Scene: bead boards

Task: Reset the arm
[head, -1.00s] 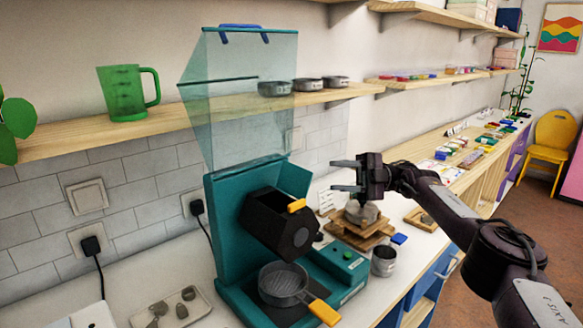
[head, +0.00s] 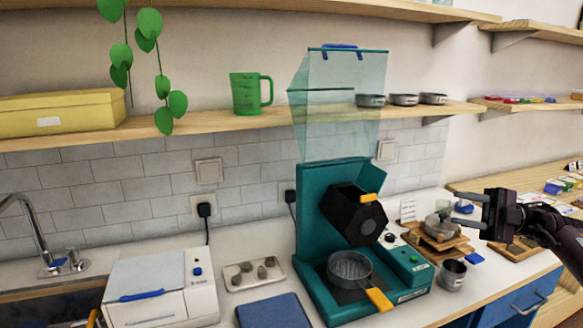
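My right gripper (head: 459,209) is at the right of the head view, its arm coming in from the right edge. Its two fingers are apart and point left, with nothing seen between them. It appears in front of a wooden stand with a grey stone-like piece (head: 438,226); whether it touches the stand cannot be told. To its left is a teal machine (head: 315,200) with a raised clear lid (head: 340,100), a black drum (head: 352,215) and a round metal pan (head: 349,268) with a yellow handle. My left gripper is not in view.
A metal cup (head: 452,275) stands right of the machine. A tray (head: 253,276) of small pieces, a dark blue mat (head: 273,312) and a white box appliance (head: 150,285) lie to the left. A shelf (head: 200,128) with a green jug (head: 250,93) runs above.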

